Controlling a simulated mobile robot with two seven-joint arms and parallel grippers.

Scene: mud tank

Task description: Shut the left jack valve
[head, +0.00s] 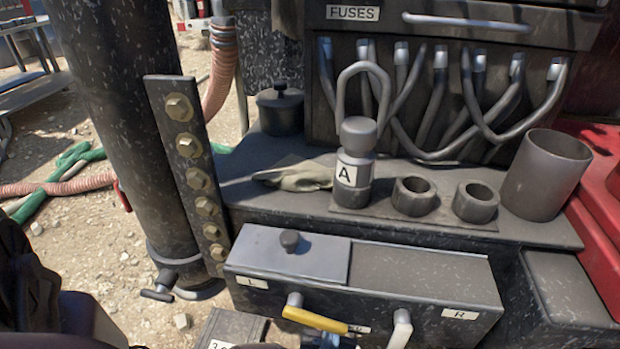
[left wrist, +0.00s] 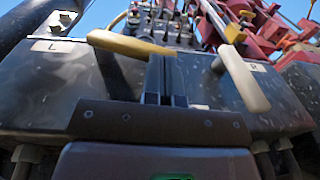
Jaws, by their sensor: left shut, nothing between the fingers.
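The valve box (head: 420,306) has an L label on its left and an R label on its right. The yellow lever (head: 315,319) is on the L side and slants down to the right from its pivot; it also shows at upper left in the left wrist view (left wrist: 130,44). The pale lever (head: 400,332) is on the R side and points down; it also shows in the left wrist view (left wrist: 243,80). My left gripper (head: 333,342) is shut and empty at the bottom edge, near the yellow lever's free end. In the left wrist view its fingers (left wrist: 166,75) lie between the levers. Contact is unclear.
A grey lid with a knob (head: 290,240) covers the box's left part. A bolted plate (head: 195,170) and thick post (head: 125,120) stand left. Above are a bottle marked A (head: 353,170), two rings, a cup (head: 547,173) and hanging cables. A T-handle (head: 158,294) sits low left.

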